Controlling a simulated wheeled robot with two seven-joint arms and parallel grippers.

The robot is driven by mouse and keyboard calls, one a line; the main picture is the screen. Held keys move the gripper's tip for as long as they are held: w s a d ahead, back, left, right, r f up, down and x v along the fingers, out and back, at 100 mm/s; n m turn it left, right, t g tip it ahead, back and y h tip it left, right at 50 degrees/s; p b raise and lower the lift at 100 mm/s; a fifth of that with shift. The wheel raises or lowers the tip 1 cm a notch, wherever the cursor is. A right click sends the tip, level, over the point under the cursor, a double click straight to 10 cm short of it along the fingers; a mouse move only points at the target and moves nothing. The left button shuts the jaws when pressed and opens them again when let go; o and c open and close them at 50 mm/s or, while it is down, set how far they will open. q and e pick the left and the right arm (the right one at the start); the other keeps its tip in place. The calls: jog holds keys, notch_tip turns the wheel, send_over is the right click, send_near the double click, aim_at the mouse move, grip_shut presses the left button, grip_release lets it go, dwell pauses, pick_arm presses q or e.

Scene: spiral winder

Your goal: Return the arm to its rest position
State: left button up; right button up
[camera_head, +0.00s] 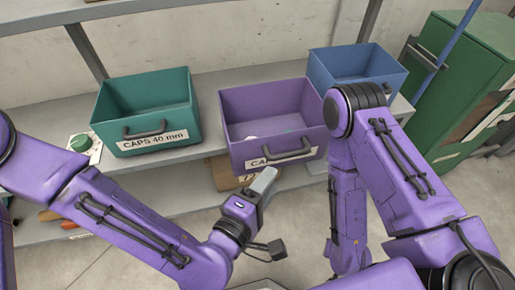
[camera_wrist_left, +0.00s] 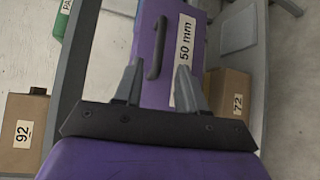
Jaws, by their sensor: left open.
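My left arm comes in from the left in the head view, and its gripper (camera_head: 264,183) is in front of and below the purple bin (camera_head: 240,148). In the left wrist view the left gripper (camera_wrist_left: 157,82) is open, its two grey fingers apart with nothing between them. Beyond the fingers the purple bin's front (camera_wrist_left: 150,92) shows its dark handle and a "50 mm" label. My right arm stands bent at the right in the head view; its gripper is out of the picture.
A green bin (camera_head: 165,94) marked "CAPS 40 mm" and a blue bin (camera_head: 352,62) flank the purple one on the grey shelf (camera_head: 60,112). Cardboard boxes lie below, marked "72" (camera_wrist_left: 229,92) and "92" (camera_wrist_left: 20,125). A green cabinet (camera_head: 465,70) stands at right.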

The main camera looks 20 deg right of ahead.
pick_arm(q)
jog(key=s+a+f+m+g+y, duration=0.15)
jog(key=a+f+y, duration=0.25)
jog(key=a+f, duration=0.55)
jog(key=w+a+f+m+g+y, duration=0.1)
jog(key=a+f+m+g+y, duration=0.2)
jog(key=a+f, duration=0.65)
jog(key=s+a+f+g+y, duration=0.1)
jog(key=s+a+f+y, duration=0.1)
jog(key=a, duration=0.5)
jog(key=s+a+f+g+y, duration=0.1)
jog(key=s+a+f+y, duration=0.2)
jog(key=s+a+f, duration=0.2)
jog(key=s+a+f+n+g+y, duration=0.1)
jog(key=s+a+f+y, duration=0.2)
jog(key=a, duration=0.5)
jog(key=shift+s+a+f, duration=0.35)
jog(key=shift+f, duration=0.35)
jog(key=shift+g, duration=0.25)
jog(key=shift+w+d, duration=0.1)
